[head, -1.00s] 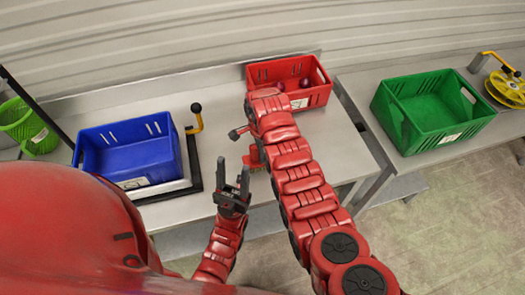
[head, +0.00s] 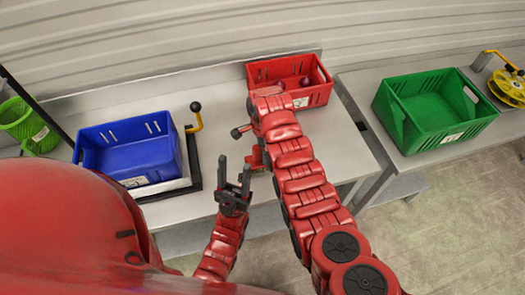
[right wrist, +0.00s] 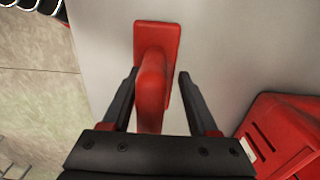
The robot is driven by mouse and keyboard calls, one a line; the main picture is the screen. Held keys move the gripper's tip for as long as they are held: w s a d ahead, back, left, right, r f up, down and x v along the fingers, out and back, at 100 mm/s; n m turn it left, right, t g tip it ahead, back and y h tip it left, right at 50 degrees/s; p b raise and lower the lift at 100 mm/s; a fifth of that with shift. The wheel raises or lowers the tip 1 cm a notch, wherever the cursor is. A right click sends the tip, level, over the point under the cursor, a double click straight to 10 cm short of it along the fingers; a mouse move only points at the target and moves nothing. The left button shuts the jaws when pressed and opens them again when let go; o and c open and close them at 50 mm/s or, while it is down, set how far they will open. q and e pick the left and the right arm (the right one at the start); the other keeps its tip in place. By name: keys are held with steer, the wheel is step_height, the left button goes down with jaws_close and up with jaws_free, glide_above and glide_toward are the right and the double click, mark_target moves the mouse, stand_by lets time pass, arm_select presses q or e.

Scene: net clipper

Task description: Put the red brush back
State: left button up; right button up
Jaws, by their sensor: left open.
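The red brush shows in the right wrist view as a flat red plate with a raised handle (right wrist: 153,85), lying on the pale table. My right gripper (right wrist: 158,78) is open, with one finger on each side of the handle and gaps showing beside it. In the head view my right arm hides most of this spot; a red part (head: 255,158) shows beside the arm, and I cannot tell if it is the brush. My left gripper (head: 235,166) is open and empty near the table's front edge.
A red crate (head: 312,97) holding dark red items stands behind my right arm, and it also shows in the right wrist view (right wrist: 285,130). A blue crate (head: 130,160) is at left and a green crate (head: 430,112) on the right table. Bare table (head: 340,145) lies right of my arm.

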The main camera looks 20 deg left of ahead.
steer(key=shift+w+r, duration=0.1)
steer(key=shift+r, duration=0.2)
steer(key=shift+r+b, duration=0.4)
step_height(320, 180, up, 5)
steer(key=shift+a+f+b, duration=0.1)
steer(key=shift+f+b, duration=0.1)
steer(key=shift+b, duration=0.9)
step_height(320, 180, up, 7)
steer(key=p, duration=0.5)
steer(key=shift+f+p, duration=0.2)
steer(key=shift+p, duration=0.1)
steer(key=shift+f, duration=0.1)
